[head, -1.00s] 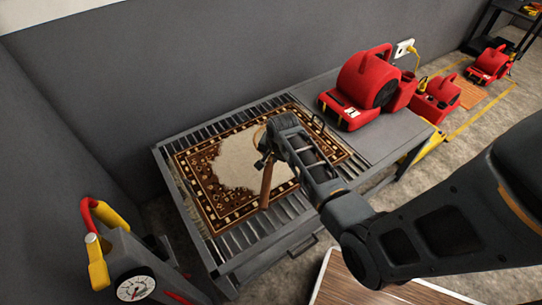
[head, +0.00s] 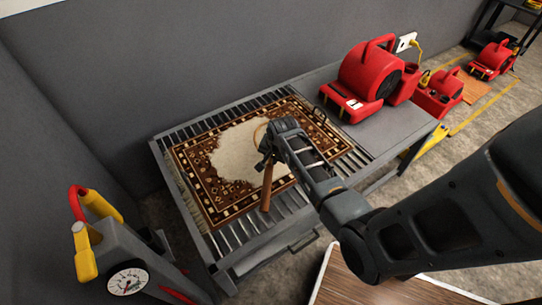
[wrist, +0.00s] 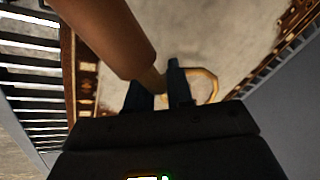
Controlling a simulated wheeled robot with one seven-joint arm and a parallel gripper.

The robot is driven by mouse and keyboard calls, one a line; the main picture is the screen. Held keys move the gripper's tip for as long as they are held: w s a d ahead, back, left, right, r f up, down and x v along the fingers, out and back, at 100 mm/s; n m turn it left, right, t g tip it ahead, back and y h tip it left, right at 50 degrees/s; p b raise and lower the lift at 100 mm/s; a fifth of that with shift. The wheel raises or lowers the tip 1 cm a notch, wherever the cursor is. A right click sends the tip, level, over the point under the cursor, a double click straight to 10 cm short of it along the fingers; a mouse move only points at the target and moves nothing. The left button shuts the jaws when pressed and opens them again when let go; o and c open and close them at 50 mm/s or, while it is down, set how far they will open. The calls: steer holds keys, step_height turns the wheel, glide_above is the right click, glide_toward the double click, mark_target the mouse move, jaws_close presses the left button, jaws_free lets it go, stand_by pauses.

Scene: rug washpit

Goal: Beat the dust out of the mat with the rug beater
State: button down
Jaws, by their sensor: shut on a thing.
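The mat (head: 238,150), cream in the middle with a brown and black patterned border, lies flat on a slatted grey table. It also shows in the wrist view (wrist: 205,30). My gripper (head: 266,161) is above the mat and shut on the rug beater (head: 267,186). The beater's brown wooden handle (wrist: 115,38) sticks out towards the table's front side. Its thin tan loop (wrist: 206,86) is on the far side of my fingers, over the cream part. Whether the loop touches the mat I cannot tell. My gripper and wrist hide part of the beater.
Red blowers (head: 370,78) stand on the table's solid right end and beyond it. A grey machine with a gauge (head: 127,278) stands at the lower left. A grey wall (head: 150,80) runs behind the table. A wood-topped surface (head: 345,285) is at the front.

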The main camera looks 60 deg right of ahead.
step_height(320, 180, up, 4)
steer(key=p, duration=0.4)
steer(key=shift+r, duration=0.15)
step_height(320, 180, down, 6)
steer(key=b, duration=0.4)
steer(key=shift+f, duration=0.2)
steer(key=shift+r, duration=0.1)
step_height(320, 180, up, 4)
steer(key=p, duration=0.4)
steer(key=shift+r, duration=0.1)
